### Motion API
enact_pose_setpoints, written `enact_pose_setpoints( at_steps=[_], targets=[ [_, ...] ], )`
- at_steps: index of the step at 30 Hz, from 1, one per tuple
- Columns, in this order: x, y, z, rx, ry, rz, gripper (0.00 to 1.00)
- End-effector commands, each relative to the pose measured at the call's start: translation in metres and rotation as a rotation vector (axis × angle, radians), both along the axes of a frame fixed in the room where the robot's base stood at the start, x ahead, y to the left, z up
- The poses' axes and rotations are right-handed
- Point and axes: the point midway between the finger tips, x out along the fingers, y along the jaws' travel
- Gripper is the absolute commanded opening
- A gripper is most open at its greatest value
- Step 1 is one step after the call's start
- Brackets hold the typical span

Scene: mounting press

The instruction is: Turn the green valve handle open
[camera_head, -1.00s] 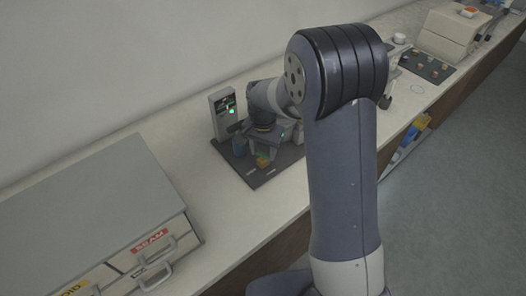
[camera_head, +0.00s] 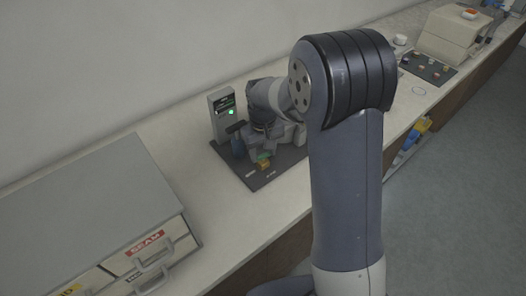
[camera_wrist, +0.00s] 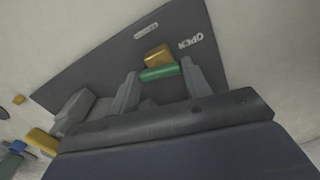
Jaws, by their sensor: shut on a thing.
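The green valve handle (camera_wrist: 160,73) shows in the wrist view between my two fingers, with a yellow-orange piece (camera_wrist: 158,54) right beside it. My gripper (camera_wrist: 161,72) is shut on the green handle, one finger at each end. In the head view the green handle (camera_head: 264,155) is a small patch on the dark base plate (camera_head: 285,165), just below my gripper (camera_head: 263,148). The word OPEN is printed on the plate near the handle in the wrist view. My gripper hides the rest of the valve.
A grey box with a lit green lamp (camera_head: 222,115) stands at the plate's back left. A drawer cabinet (camera_head: 90,215) is at the lower left. A dark board with coloured buttons (camera_head: 428,68) lies farther right. The bench between cabinet and plate is clear.

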Motion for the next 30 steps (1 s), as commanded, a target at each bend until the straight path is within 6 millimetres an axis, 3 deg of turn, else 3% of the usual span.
enact_pose_setpoints(
  at_steps=[12,28,29,30],
  targets=[
    [0.0007,0.0003,0.0008,0.001,-0.003,0.178,0.23],
    [0.0008,0.0003,0.0011,0.0,-0.003,0.2,0.23],
    [0.0008,0.0003,0.0011,0.0,-0.003,0.2,0.47],
    [0.0007,0.0003,0.001,0.0,-0.003,0.2,0.5]
  ],
)
